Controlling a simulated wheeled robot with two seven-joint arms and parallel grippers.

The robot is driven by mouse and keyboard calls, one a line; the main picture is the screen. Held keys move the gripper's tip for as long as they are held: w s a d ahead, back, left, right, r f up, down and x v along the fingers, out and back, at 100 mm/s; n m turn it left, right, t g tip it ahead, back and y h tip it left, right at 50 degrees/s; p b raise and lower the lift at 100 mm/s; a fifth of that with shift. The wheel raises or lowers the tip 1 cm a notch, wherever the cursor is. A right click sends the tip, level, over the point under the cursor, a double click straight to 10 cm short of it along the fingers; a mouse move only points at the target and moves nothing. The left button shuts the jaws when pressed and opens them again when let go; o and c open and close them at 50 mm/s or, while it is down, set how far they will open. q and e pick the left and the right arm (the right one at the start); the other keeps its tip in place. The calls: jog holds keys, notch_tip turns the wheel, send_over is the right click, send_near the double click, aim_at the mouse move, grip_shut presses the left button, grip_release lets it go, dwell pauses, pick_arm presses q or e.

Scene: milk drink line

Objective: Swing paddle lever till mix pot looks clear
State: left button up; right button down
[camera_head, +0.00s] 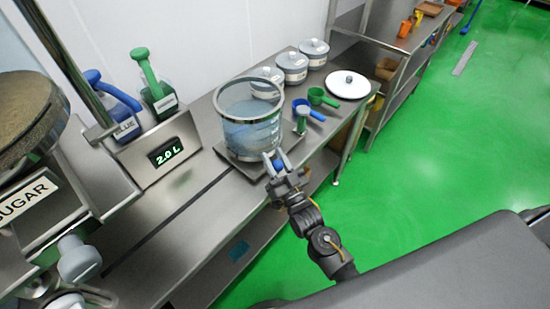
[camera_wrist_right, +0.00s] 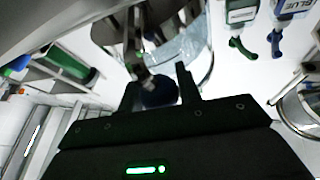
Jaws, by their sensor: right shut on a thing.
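The mix pot (camera_head: 250,122) is a see-through cylinder with a metal rim, standing on a steel plate on the bench. Its contents look pale blue and translucent; I cannot tell whether any lumps remain inside. My right gripper (camera_head: 277,162) is at the pot's near right side, shut on the blue knob of the paddle lever (camera_head: 278,165). In the right wrist view the dark blue knob (camera_wrist_right: 158,92) sits between my fingers (camera_wrist_right: 160,88), with part of the pot (camera_wrist_right: 185,50) behind it. The rest of the lever is mostly hidden. My left gripper does not show.
Green (camera_head: 316,97) and blue scoops (camera_head: 306,111) and a white lid (camera_head: 348,84) lie right of the pot. Lidded jars (camera_head: 291,66) stand behind. A display reading 2.0 L (camera_head: 167,153) and the sugar dispenser (camera_head: 35,195) are left.

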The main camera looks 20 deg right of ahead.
jog(key=c, duration=1)
grip_release()
jog(key=shift+a, duration=0.1)
jog(key=shift+s+f, duration=0.25)
jog(key=shift+s, duration=0.1)
jog(key=b+v, duration=0.3)
jog(key=v, duration=0.7)
jog(key=shift+b, duration=0.3)
jog(key=shift+r, duration=0.1)
